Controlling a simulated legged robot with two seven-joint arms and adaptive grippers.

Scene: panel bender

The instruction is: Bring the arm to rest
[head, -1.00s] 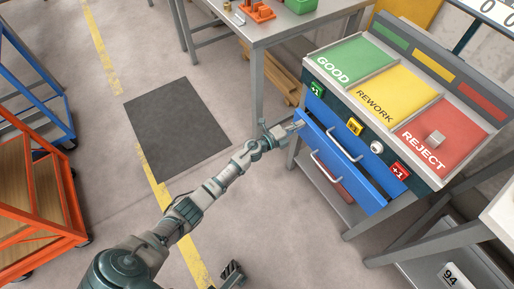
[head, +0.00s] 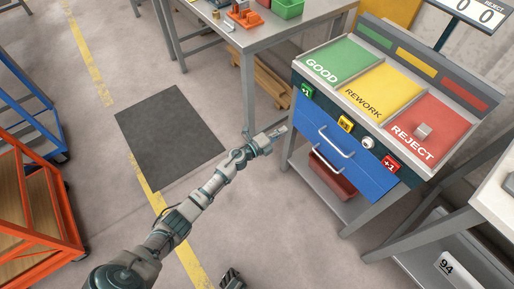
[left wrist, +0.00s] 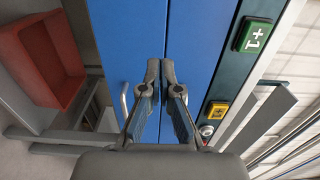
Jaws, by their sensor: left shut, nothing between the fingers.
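My left gripper (head: 283,130) is shut and empty in the head view. It is just left of the blue drawer fronts (head: 375,178) of the sorting station, with a small gap. In the left wrist view its two fingers (left wrist: 160,72) are together in front of the blue fronts (left wrist: 198,50), near the seam between them. Both drawers look flush with the cabinet. My left arm reaches out from the bottom left of the head view. A dark part at the bottom edge, likely my right gripper (head: 232,279), is mostly cut off.
The station top has green GOOD, yellow REWORK and red REJECT areas, with a grey block (head: 423,131) on REJECT. A red bin (head: 332,175) sits on the shelf below. A workbench (head: 240,40) stands behind; orange and blue carts stand left. Floor around the dark mat (head: 165,135) is clear.

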